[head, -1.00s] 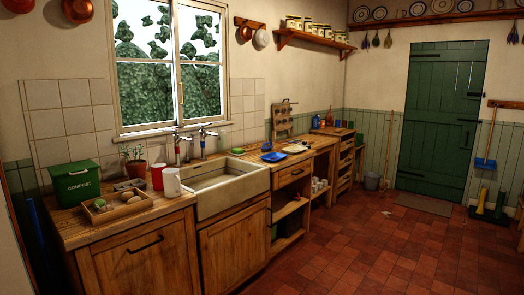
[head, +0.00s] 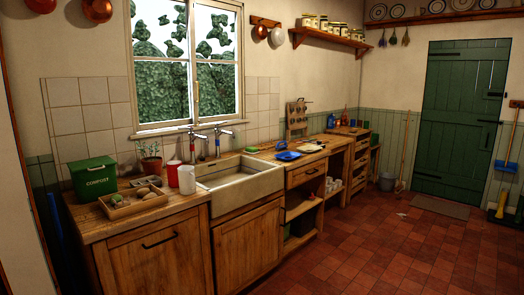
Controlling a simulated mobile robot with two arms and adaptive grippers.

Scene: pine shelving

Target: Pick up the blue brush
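No blue thing in the head view shows clearly as a brush. A flat blue item (head: 288,156) lies on the wooden counter to the right of the sink, with a smaller blue piece (head: 281,145) just behind it. They are too small to tell what they are. A blue dustpan-like tool (head: 507,166) hangs on the right wall by the green door. A blue upright shape (head: 55,215) stands in shadow left of the counter. Neither of my grippers is in view.
The counter (head: 100,228) runs along the left wall around a sink (head: 243,181). A green compost bin (head: 92,178), a wooden tray (head: 133,204), a red cup (head: 173,173) and a white mug (head: 187,180) stand on it.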

